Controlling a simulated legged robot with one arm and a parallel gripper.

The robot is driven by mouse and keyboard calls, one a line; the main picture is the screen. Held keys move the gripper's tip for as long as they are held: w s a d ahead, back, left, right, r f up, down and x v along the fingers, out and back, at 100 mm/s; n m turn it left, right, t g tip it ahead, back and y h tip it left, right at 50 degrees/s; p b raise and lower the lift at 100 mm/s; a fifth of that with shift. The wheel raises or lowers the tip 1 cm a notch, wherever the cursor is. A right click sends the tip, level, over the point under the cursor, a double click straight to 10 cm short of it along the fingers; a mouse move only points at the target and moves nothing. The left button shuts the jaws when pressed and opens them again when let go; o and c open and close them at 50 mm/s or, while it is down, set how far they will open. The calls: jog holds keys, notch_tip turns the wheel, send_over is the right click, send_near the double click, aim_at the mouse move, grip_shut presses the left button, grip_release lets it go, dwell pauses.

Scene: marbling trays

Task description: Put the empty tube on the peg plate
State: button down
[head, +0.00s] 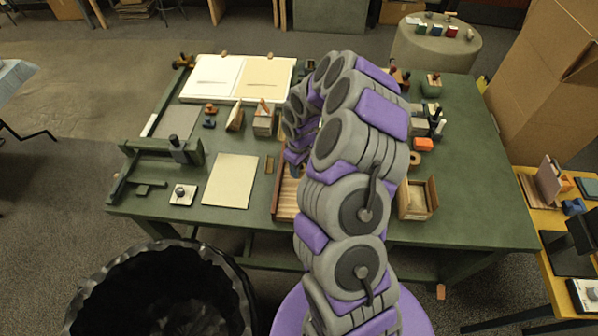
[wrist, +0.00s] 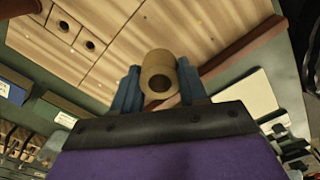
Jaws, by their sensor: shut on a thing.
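A short tan tube (wrist: 158,74) with a dark hollow end facing the camera sits between the two blue fingers of my gripper (wrist: 157,88) in the wrist view. The fingers are shut on its sides. Behind it is a slatted wooden tray (wrist: 130,50), whose edge also shows in the head view (head: 276,210); I cannot tell the height of the tube above it. A small white plate with a dark upright piece (head: 182,195), possibly the peg plate, lies near the table's front left. In the head view my arm hides the tube.
The green table (head: 470,190) has free room on its right. A cream sheet (head: 232,181) lies between the white plate and the wooden tray. A clamp-like green frame (head: 160,147) stands at left. An open wooden box (head: 417,200) is right of my arm. A black bin (head: 160,290) stands in front.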

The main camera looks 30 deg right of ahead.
jog(key=shift+w+d, duration=0.25)
jog(key=shift+d, duration=0.15)
jog(key=f, duration=0.2)
jog(key=f+b, duration=0.1)
jog(key=shift+a+f, duration=0.3)
jog(key=shift+r, duration=0.1)
jog(key=c, duration=0.6)
grip_release()
jog(key=shift+d, duration=0.2)
jog(key=shift+a, duration=0.1)
